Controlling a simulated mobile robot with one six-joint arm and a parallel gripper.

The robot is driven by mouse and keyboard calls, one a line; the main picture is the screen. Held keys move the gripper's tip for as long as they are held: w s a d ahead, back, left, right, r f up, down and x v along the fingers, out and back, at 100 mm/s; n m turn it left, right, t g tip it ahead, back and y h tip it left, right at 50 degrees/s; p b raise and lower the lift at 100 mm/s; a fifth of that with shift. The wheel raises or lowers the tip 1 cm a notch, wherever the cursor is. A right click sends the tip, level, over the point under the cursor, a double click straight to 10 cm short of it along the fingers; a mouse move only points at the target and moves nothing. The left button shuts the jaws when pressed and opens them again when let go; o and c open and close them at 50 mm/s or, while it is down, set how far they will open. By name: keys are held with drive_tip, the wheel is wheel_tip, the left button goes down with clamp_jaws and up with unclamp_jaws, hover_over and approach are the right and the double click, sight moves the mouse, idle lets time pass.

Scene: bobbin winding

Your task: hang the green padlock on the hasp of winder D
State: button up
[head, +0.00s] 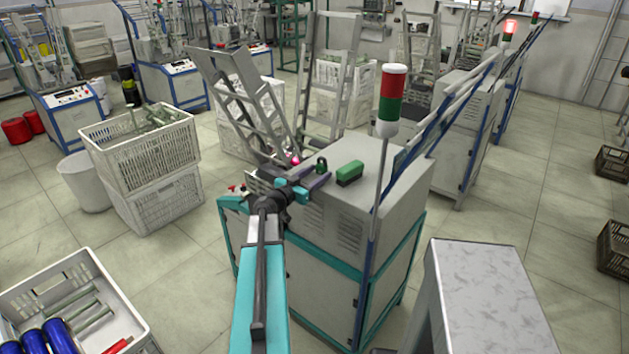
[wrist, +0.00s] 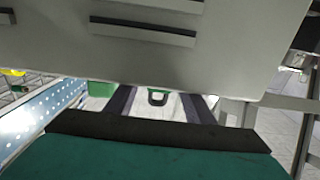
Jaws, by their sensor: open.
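The green padlock (head: 321,167) stands on the grey top of the nearest winder cabinet (head: 385,180), with its dark shackle upward in the head view. My gripper (head: 310,174) is open, low over the cabinet top, with its fingers reaching toward the padlock. In the wrist view the padlock (wrist: 157,98) shows small in the gap between the two dark fingers of my gripper (wrist: 158,108). I see no contact, and I cannot tell how far the padlock lies between the fingertips. No letter marking winder D is readable. I cannot make out a hasp.
A green block (head: 350,173) lies right of the padlock. A red, green and white signal lamp (head: 390,100) rises on a pole at the cabinet's near side. A metal ladder-like frame (head: 250,95) stands behind. White crates (head: 140,150) stand left; open floor (head: 500,225) lies right.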

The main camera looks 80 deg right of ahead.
drive_tip(key=shift+s+d+b, duration=0.2)
drive_tip(key=shift+d+b, duration=0.1)
drive_tip(key=shift+d, duration=0.05)
drive_tip(key=shift+r, duration=0.1)
drive_tip(key=c, duration=1.2)
drive_tip(key=shift+w+r+b, duration=0.1)
drive_tip(key=shift+r+b, duration=0.3)
drive_tip(key=shift+r, duration=2.05)
drive_tip(key=shift+f, duration=0.15)
drive_tip(key=shift+f+p, duration=0.45)
drive_tip(key=shift+f, duration=1.9)
drive_tip(key=shift+r, duration=0.15)
